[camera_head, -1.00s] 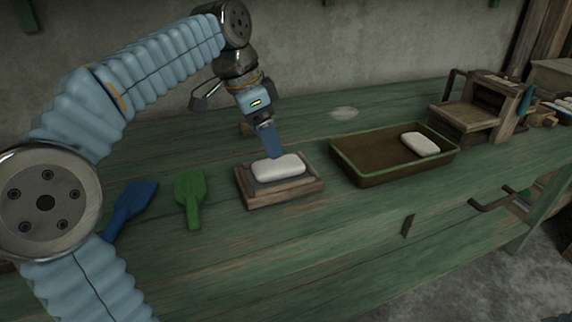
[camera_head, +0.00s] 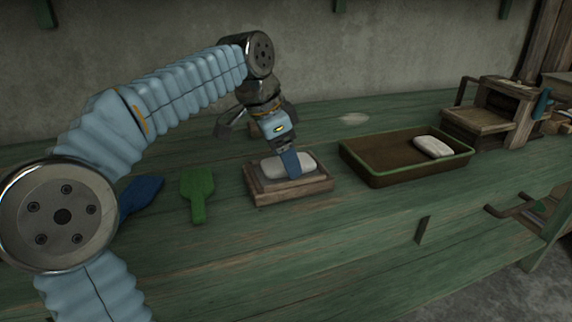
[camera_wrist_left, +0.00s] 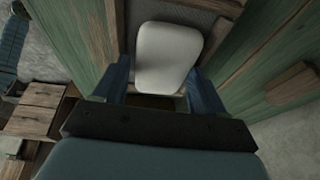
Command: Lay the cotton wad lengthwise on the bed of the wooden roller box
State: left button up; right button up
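A white cotton wad (camera_head: 272,165) lies in a shallow wooden tray-like box (camera_head: 315,188) on the green bench. My left gripper (camera_head: 291,168) is lowered over this wad, pointing down. In the left wrist view, its two blue fingers (camera_wrist_left: 158,78) stand either side of the near end of the wad (camera_wrist_left: 168,50). They look open, with a narrow gap at the left; contact at the right is unclear. A second white wad (camera_head: 433,146) lies in the green-rimmed brown tray (camera_head: 385,155). The wooden roller box (camera_head: 477,120) stands beyond that tray at the right. My right gripper is out of view.
A green paddle (camera_head: 197,192) and a blue paddle (camera_head: 143,194) lie left of the small wooden box. The bench (camera_head: 270,262) is clear in front.

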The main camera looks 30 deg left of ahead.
pick_arm(q)
jog(key=shift+d+f+g, duration=0.15)
jog(key=shift+f+g, duration=0.25)
jog(key=shift+f, duration=1.15)
jog(key=c, duration=0.3)
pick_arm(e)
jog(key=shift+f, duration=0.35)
pick_arm(q)
jog(key=shift+w+r, duration=0.1)
jog(key=shift+r, duration=0.05)
jog(key=shift+c, duration=0.2)
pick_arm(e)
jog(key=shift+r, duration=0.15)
pick_arm(q)
jog(key=shift+w+r+p, duration=0.2)
jog(key=shift+r+p, duration=0.55)
jog(key=shift+p, duration=0.15)
jog(key=shift+w+r+p, duration=0.15)
jog(key=shift+r+p, duration=0.55)
jog(key=shift+p, duration=0.15)
notch_tip(320, 180, up, 3)
jog(key=p, duration=0.2)
jog(key=shift+w+p, duration=0.1)
jog(key=shift+p, duration=0.3)
jog(key=shift+c, duration=1.2)
jog(key=shift+r, duration=1.65)
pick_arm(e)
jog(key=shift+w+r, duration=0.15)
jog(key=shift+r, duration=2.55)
